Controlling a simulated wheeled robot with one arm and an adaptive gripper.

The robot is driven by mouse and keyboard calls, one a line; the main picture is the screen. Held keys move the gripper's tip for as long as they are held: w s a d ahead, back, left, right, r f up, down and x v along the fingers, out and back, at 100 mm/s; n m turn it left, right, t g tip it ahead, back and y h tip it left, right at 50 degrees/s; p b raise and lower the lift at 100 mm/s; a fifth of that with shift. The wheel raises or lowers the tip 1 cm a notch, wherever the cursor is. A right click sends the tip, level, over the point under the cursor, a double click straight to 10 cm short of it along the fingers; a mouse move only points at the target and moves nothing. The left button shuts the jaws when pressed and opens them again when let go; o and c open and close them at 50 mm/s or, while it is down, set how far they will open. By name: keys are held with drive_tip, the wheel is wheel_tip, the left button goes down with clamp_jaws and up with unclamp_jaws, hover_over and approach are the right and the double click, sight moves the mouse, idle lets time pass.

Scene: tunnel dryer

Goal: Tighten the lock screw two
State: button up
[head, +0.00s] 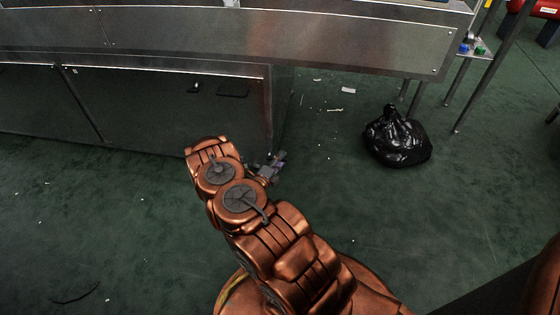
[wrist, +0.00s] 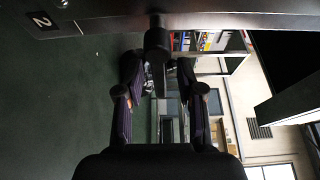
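In the wrist view a dark round knob on a short stem (wrist: 158,40), which looks like the lock screw, hangs from a dark panel edge (wrist: 110,12). A small black label with a white "2" (wrist: 43,21) is on that panel, left of the knob. My gripper (wrist: 158,70) is open, one finger on each side, with the knob centred at the far end of the gap. I cannot tell whether either fingertip touches it. In the head view my gripper (head: 277,160) shows small beside the dryer's lower corner, partly hidden by my arm; the screw cannot be made out there.
The steel dryer body (head: 250,40) spans the top of the head view, with dark lower panels (head: 165,110) beneath. A black rubbish bag (head: 398,138) lies on the green floor to the right, near the metal legs (head: 490,75). Small scraps (head: 348,90) litter the floor.

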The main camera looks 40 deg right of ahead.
clamp_jaws()
idle(0.7)
